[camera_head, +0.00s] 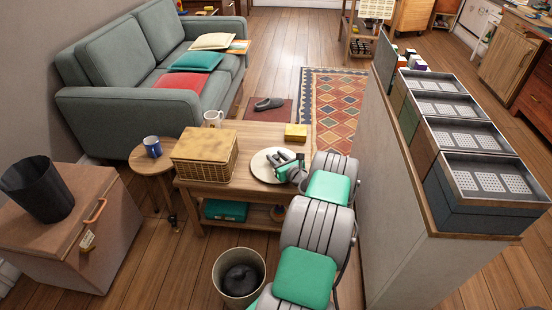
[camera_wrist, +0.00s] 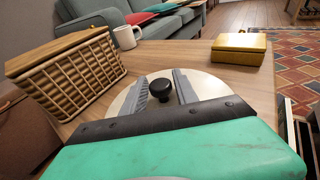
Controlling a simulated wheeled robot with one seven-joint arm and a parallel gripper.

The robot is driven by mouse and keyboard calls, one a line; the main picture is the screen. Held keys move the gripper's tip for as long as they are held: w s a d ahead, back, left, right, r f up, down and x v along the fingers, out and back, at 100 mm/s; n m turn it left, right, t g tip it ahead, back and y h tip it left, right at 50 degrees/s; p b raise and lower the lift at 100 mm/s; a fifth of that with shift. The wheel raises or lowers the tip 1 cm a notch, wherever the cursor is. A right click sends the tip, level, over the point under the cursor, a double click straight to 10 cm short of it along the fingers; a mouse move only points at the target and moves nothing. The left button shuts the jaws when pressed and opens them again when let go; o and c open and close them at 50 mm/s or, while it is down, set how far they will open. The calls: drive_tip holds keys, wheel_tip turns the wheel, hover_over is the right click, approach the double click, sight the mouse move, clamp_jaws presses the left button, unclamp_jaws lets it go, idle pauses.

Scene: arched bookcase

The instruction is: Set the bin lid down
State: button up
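The bin lid is a round pale disc (camera_head: 262,174) with a black knob (camera_wrist: 160,88). It lies level at the wooden coffee table's top, near the front right; I cannot tell whether a small gap is left under it. My gripper (camera_head: 284,160) reaches over the lid from the front right. In the wrist view its two grey fingers (camera_wrist: 161,87) stand on either side of the knob, close against it. My green wrist part hides the lid's near side. The coffee table (camera_head: 247,135) carries the lid.
A wicker basket (camera_head: 205,170) stands left of the lid, a white mug (camera_head: 212,119) behind it, and a yellow box (camera_head: 296,132) at the back right. An open bin (camera_head: 220,279) with dark contents stands on the floor in front. A partition with trays (camera_head: 475,140) bounds the right.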

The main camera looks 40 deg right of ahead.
drive_tip(key=shift+o, duration=1.3)
drive_tip(key=shift+r, duration=0.15)
